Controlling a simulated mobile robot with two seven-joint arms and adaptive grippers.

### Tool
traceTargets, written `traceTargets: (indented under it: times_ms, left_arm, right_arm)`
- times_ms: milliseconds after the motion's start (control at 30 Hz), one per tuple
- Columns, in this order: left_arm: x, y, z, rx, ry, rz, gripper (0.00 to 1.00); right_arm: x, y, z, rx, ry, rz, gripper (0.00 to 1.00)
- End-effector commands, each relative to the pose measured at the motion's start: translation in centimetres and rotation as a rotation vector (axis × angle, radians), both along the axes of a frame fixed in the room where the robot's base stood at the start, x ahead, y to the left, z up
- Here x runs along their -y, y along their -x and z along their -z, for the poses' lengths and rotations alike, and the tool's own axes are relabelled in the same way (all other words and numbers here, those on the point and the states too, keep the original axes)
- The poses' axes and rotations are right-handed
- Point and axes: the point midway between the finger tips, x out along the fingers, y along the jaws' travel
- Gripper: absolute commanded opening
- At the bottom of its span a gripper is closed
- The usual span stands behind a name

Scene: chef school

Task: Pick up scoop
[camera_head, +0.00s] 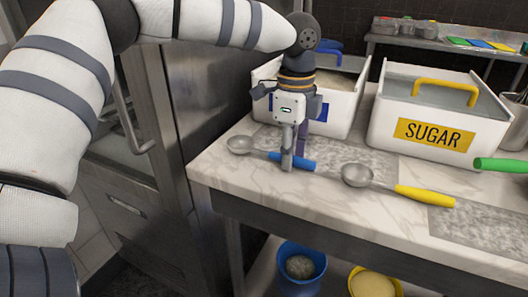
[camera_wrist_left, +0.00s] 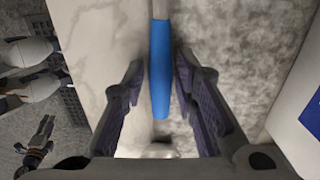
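A scoop with a blue handle (camera_head: 304,164) lies on the counter, its metal bowl to the left. Its blue handle also shows in the left wrist view (camera_wrist_left: 160,68). My left gripper (camera_head: 293,162) points down at this handle. In the left wrist view its two fingers (camera_wrist_left: 158,88) are apart, with the handle between them and a gap on each side. A second scoop, with a yellow handle (camera_head: 425,195) and a metal bowl, lies to the right. My right gripper is not in view.
A white bin marked SUGAR (camera_head: 440,118) and another white bin (camera_head: 340,105) stand behind the scoops on the marble counter (camera_head: 230,170). A green handle (camera_head: 500,165) juts in at the right. A blue bucket (camera_head: 302,280) and a yellow one (camera_head: 374,284) are below.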

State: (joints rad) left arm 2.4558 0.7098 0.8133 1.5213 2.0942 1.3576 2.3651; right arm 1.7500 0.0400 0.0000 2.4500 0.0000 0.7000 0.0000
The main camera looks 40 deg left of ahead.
Motion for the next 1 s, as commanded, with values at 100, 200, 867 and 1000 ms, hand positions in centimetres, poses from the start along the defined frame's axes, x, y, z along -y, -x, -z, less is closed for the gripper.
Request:
traceTargets:
  times_ms: [100, 200, 867, 1000]
  left_arm:
    - [0.0, 0.0, 0.0, 0.000, 0.000, 0.000, 0.00]
    - [0.0, 0.0, 0.0, 0.000, 0.000, 0.000, 0.00]
    - [2.4, 4.7, -10.1, 0.018, -0.001, 0.003, 0.00]
    - [4.3, 8.5, -11.2, 0.003, -0.002, 0.004, 0.00]
  right_arm:
    - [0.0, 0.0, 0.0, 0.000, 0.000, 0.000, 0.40]
    - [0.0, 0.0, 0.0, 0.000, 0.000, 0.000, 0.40]
    - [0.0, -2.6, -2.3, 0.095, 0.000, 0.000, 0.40]
    - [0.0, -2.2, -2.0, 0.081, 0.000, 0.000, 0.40]
